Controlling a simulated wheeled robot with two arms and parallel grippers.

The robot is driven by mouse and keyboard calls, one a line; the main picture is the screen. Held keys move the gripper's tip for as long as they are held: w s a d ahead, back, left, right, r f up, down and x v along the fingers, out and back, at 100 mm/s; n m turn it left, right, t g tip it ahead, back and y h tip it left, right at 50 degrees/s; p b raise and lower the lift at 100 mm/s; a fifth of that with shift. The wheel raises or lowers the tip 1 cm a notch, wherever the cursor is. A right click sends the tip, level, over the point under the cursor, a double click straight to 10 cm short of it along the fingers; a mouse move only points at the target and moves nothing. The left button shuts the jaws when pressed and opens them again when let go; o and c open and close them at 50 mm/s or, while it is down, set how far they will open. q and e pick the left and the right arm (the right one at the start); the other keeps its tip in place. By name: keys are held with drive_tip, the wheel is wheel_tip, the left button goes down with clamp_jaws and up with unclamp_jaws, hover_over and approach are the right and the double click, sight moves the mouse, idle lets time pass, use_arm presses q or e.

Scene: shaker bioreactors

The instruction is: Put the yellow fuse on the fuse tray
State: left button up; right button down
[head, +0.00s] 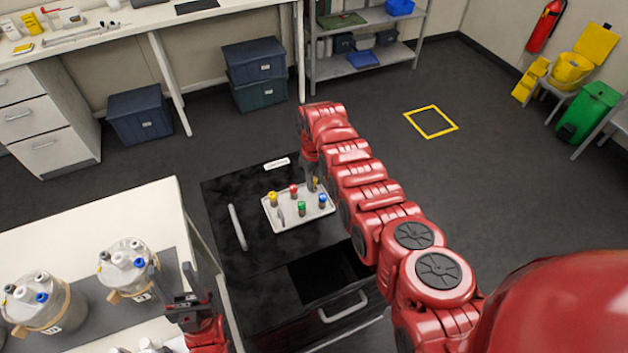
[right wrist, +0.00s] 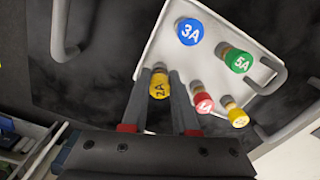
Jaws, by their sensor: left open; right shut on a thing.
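The fuse tray (head: 270,224) is a pale tray with handles on the black cabinet top; the right wrist view also shows it (right wrist: 215,65). My right gripper (head: 315,184) is shut on a yellow fuse (right wrist: 159,87) at the tray's far edge, pointing down. Whether that fuse touches the tray I cannot tell. Another yellow fuse (head: 272,198) stands on the tray, with a red fuse (head: 294,190), a green fuse (head: 302,208) and a blue fuse (head: 322,200). My left gripper (head: 172,280) is open and empty beside a bioreactor vessel.
Bioreactor vessels (head: 125,268) stand on the white bench (head: 120,215) at left. The black cabinet (head: 225,185) has an open drawer (head: 325,285) below the tray and a bar handle (head: 237,227) left of it. Open floor with a yellow square (head: 431,121) lies beyond.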

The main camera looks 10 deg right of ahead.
drive_tip(key=shift+f, duration=0.25)
drive_tip(key=c, duration=0.6)
unclamp_jaws()
wheel_tip(320, 180, up, 10)
drive_tip(key=p, duration=0.6)
wheel_tip(320, 180, up, 8)
drive_tip(key=shift+f, duration=0.25)
